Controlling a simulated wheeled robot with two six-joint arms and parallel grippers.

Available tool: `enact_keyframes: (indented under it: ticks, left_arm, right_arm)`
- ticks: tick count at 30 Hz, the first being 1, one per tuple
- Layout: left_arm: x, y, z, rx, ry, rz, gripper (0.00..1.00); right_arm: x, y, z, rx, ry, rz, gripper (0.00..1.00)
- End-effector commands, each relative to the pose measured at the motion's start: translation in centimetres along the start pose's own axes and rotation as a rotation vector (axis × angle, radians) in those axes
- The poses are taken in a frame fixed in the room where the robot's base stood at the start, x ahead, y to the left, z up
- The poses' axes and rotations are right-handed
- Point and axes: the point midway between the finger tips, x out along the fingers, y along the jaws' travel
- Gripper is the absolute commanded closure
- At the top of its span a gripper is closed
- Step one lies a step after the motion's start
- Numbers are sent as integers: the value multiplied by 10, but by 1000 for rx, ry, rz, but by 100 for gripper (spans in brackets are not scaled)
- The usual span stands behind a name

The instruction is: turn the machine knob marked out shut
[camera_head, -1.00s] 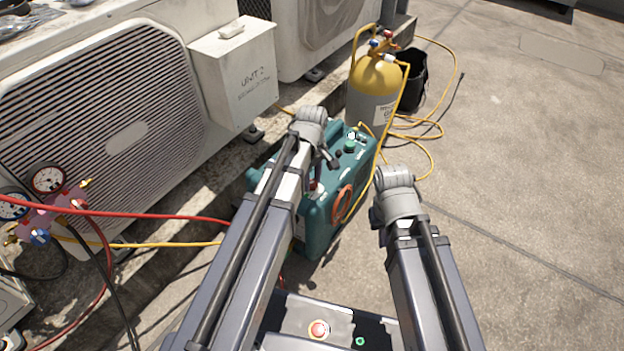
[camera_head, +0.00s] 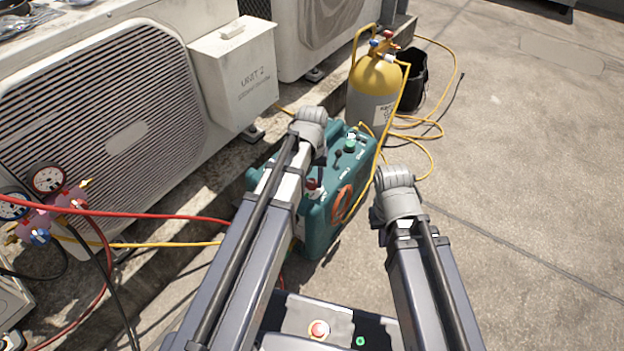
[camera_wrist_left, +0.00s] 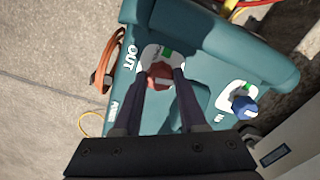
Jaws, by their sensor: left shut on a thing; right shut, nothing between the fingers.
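The teal machine (camera_head: 318,237) stands on the ground in front of me. In the left wrist view its red knob (camera_wrist_left: 160,74) sits on a white plate with a green mark, beside the word OUT. My left gripper (camera_wrist_left: 161,84) is shut on this red knob, one dark finger on each side. The red knob also shows in the head view (camera_head: 313,187), below my left wrist. The direction the knob points is hard to tell. A blue knob (camera_wrist_left: 243,106) sits apart on the machine. My right gripper (camera_head: 396,190) is right of the machine, its fingers hidden.
An orange hose coil (camera_head: 342,204) hangs on the machine's side. A yellow-topped cylinder (camera_head: 375,85) with yellow hoses and a black bucket (camera_head: 412,80) stand behind. A gauge manifold (camera_head: 55,208) with red and yellow hoses is at left. Open concrete lies to the right.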

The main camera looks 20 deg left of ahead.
Motion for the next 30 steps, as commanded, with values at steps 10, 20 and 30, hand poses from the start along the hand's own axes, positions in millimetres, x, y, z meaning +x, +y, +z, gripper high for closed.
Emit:
enact_keyframes:
  ticks: [10, 20, 30]
  left_arm:
    - [0, 0, 0, 164, 0, 0, 100]
    - [0, 0, 0, 210, -1, 0, 100]
    - [0, 0, 0, 210, -1, 0, 58]
  right_arm:
    - [0, 0, 0, 0, 0, 0, 100]
    - [0, 0, 0, 0, 0, 0, 100]
    - [0, 0, 0, 0, 0, 0, 100]
